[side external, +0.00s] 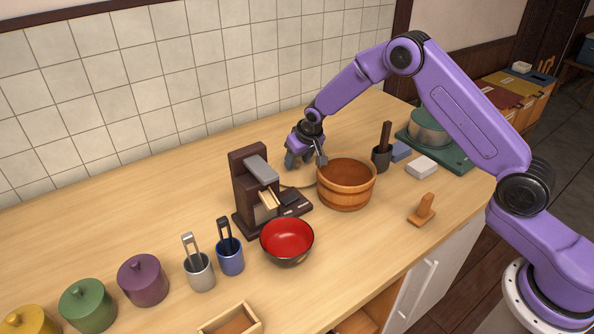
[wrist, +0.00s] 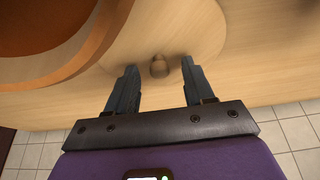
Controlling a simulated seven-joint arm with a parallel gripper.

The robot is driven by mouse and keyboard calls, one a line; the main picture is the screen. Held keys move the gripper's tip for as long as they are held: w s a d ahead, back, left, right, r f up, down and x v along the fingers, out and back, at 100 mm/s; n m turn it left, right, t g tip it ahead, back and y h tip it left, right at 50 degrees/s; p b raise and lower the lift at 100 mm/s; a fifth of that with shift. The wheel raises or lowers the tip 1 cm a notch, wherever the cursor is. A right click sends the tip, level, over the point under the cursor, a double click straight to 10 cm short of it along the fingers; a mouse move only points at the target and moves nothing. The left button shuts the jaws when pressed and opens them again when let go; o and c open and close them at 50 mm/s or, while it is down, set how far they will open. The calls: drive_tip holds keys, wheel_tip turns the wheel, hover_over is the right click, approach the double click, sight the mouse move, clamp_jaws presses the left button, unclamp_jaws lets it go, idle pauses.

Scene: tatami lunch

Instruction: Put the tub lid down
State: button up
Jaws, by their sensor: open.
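The wooden tub (side external: 346,195) stands open on the counter in the side view. Its rim (wrist: 88,52) fills the upper left of the wrist view. The tub lid (wrist: 200,50), a pale wooden disc with a small brown knob (wrist: 159,67), lies on the counter beside the tub. In the side view the lid is mostly hidden; a thin curved edge shows left of the tub. My gripper (side external: 306,162) is behind and left of the tub. In the wrist view my gripper (wrist: 157,78) is open, its fingers on either side of the knob with gaps.
A dark dispenser (side external: 245,190) stands left of the tub, with a red bowl (side external: 287,240) in front. A dark cup with a pestle (side external: 381,157) and a white block (side external: 421,167) are to the right. The tiled wall (side external: 130,75) is behind; the left-rear counter is clear.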

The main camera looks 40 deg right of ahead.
clamp_jaws()
drive_tip(key=shift+r, duration=0.1)
